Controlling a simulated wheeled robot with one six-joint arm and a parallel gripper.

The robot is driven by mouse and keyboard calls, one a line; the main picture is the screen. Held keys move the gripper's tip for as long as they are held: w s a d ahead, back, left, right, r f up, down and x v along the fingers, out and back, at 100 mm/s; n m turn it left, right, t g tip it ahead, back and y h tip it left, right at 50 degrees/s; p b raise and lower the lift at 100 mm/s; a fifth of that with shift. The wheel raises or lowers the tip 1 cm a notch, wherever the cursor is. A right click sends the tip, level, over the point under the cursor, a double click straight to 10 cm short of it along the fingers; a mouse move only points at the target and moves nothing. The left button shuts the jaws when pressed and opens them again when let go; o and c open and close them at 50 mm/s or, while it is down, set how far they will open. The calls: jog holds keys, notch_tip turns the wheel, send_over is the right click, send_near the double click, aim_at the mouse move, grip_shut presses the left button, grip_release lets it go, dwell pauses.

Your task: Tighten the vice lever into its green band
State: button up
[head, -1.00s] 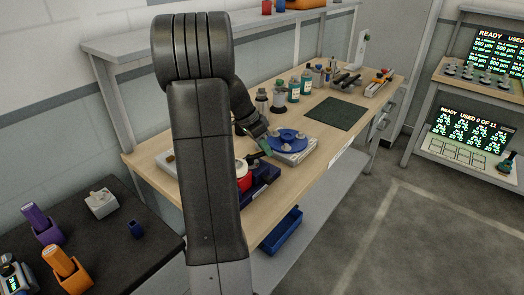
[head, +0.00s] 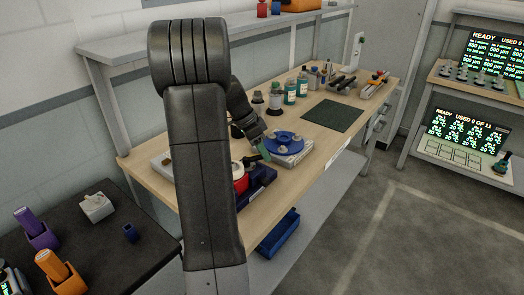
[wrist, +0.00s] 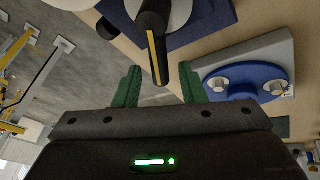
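The vice lever, a black handle with a yellow stripe (wrist: 153,45), points toward me in the wrist view. Its end lies between the green fingertips of my gripper (wrist: 160,80), with a gap visible on both sides. My gripper is open. The lever reaches over a dark blue base (wrist: 205,22), whose upper part is cut off by the frame. In the head view my gripper (head: 262,150) is low over the bench, beside a red round part (head: 239,179) and the dark blue base (head: 262,178). My arm hides part of these. I cannot make out the green band.
A blue round plate with silver knobs on a grey block (head: 284,143) stands close beside my gripper; it also shows in the wrist view (wrist: 245,82). Bottles (head: 290,92) stand behind it. A dark mat (head: 333,115) lies clear to the right. A blue bin (head: 279,235) sits below.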

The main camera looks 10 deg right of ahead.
jog(key=v, duration=1.3)
jog(key=shift+a+r, duration=0.15)
jog(key=shift+r, duration=0.2)
jog(key=shift+w, duration=0.1)
jog(key=p+x, duration=0.2)
jog(key=x, duration=0.2)
jog(key=p+x, duration=0.3)
jog(key=x, duration=0.2)
jog(key=a+p+x, duration=0.1)
jog(key=p+x, duration=0.1)
jog(key=x, duration=0.2)
jog(key=shift+f+p, duration=0.3)
jog(key=shift+f, duration=0.15)
grip_shut()
